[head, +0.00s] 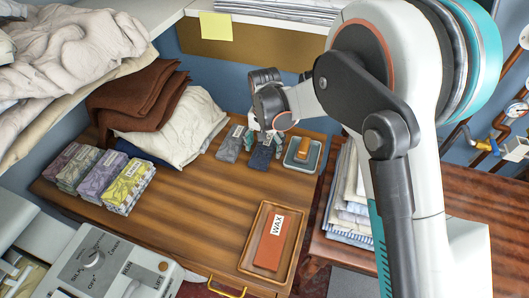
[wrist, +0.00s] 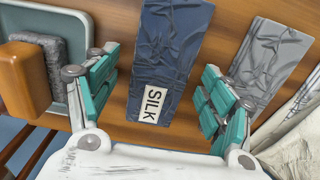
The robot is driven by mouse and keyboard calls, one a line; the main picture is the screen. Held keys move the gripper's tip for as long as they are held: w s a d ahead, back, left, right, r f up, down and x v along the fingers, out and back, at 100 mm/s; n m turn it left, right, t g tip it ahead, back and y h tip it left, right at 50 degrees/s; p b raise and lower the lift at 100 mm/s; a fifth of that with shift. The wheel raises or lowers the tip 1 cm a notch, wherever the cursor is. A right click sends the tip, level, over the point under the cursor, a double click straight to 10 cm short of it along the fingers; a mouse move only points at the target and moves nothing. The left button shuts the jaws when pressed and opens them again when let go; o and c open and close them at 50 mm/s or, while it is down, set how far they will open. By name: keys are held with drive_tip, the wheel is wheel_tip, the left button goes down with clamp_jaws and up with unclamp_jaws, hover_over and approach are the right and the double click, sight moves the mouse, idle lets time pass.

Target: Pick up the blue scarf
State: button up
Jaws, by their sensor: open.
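The blue scarf (head: 261,156) lies folded flat on the wooden table, and in the wrist view the scarf (wrist: 166,60) carries a white label reading SILK. My gripper (wrist: 158,92) is open, with one teal-padded finger on each side of the scarf. In the head view my gripper (head: 265,135) is over the back of the table, above the scarf and partly hiding it. The jaws hold nothing. I cannot tell how far the fingertips are above the tabletop.
A grey folded cloth (wrist: 268,62) lies close beside the scarf. A tray with an orange-brown block (head: 303,149) is on the other side. A wax tray (head: 250,268), patterned cloth bundles (head: 127,186) and a cream cloth pile (head: 188,128) share the table. The table's middle is clear.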

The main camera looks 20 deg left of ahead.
drive_tip(key=shift+r, duration=0.1)
drive_tip(key=c, duration=1.1)
drive_tip(key=shift+o, duration=0.2)
